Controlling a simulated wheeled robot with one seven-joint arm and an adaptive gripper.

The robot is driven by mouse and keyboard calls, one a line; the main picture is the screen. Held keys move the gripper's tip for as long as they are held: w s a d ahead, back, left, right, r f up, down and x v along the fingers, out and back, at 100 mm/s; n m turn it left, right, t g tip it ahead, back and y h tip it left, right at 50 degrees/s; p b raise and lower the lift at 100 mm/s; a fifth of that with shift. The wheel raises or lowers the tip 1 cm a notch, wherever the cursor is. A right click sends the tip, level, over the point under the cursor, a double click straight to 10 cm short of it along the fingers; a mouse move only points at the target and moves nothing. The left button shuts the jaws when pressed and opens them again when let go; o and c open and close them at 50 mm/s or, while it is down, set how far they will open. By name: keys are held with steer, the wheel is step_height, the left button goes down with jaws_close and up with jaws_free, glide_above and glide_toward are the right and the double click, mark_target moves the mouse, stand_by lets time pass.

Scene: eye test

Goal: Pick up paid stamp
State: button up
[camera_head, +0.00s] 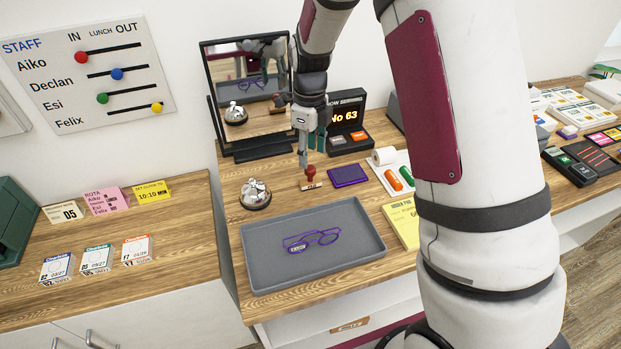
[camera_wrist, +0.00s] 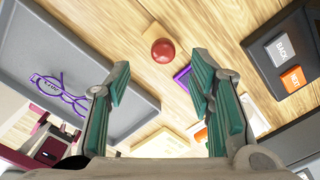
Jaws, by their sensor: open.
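The stamp (camera_head: 311,178) stands upright on the wooden counter, with a red knob handle and a pale block base. The lettering on its base is too small to read in the head view. In the wrist view its round red knob (camera_wrist: 163,50) shows beyond the fingertips, midway between them. My gripper (camera_head: 311,150) is just above the stamp in the head view, pointing down. In the wrist view my gripper (camera_wrist: 160,75) has its two teal-padded fingers wide apart, with nothing between them.
A purple ink pad (camera_head: 348,176) lies right of the stamp. A bell (camera_head: 255,194) stands left. A grey tray (camera_head: 270,270) holding purple glasses (camera_head: 312,240) lies in front. A mirror (camera_head: 225,80) and a number display (camera_head: 347,120) stand behind.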

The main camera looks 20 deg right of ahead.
mark_target(310, 167)
steer(key=shift+w+f+p, duration=0.2)
steer(key=shift+f+p, duration=0.5)
steer(key=shift+f, duration=3.25)
jaws_close()
